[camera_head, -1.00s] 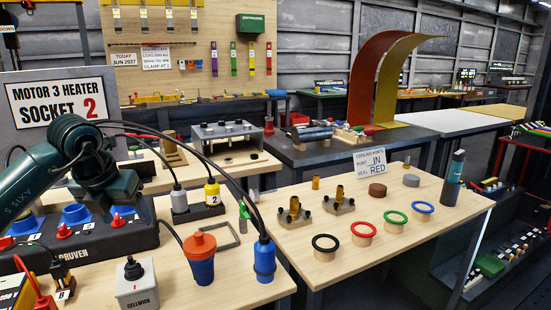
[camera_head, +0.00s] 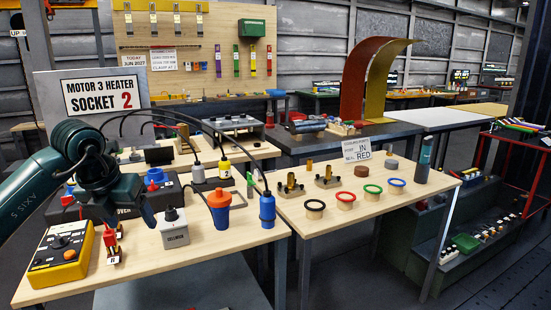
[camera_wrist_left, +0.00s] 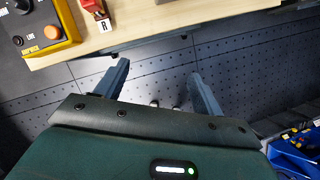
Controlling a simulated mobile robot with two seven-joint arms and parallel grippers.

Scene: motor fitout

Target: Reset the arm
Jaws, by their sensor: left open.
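My left arm (camera_head: 85,150) comes in from the left in the head view, bent at a dark green joint. Its wrist points down in front of the left table, and its fingers are hard to make out there. In the left wrist view my left gripper (camera_wrist_left: 160,72) is open, with two grey fingers spread apart and nothing between them. Below the fingers is the dark perforated floor (camera_wrist_left: 240,50), beyond the table's front edge. My right gripper is in neither view.
A grey box (camera_head: 174,228), an orange-blue plug (camera_head: 220,208) and a blue connector (camera_head: 267,208) stand to the right. Blue bins (camera_wrist_left: 295,160) show at lower right in the wrist view.

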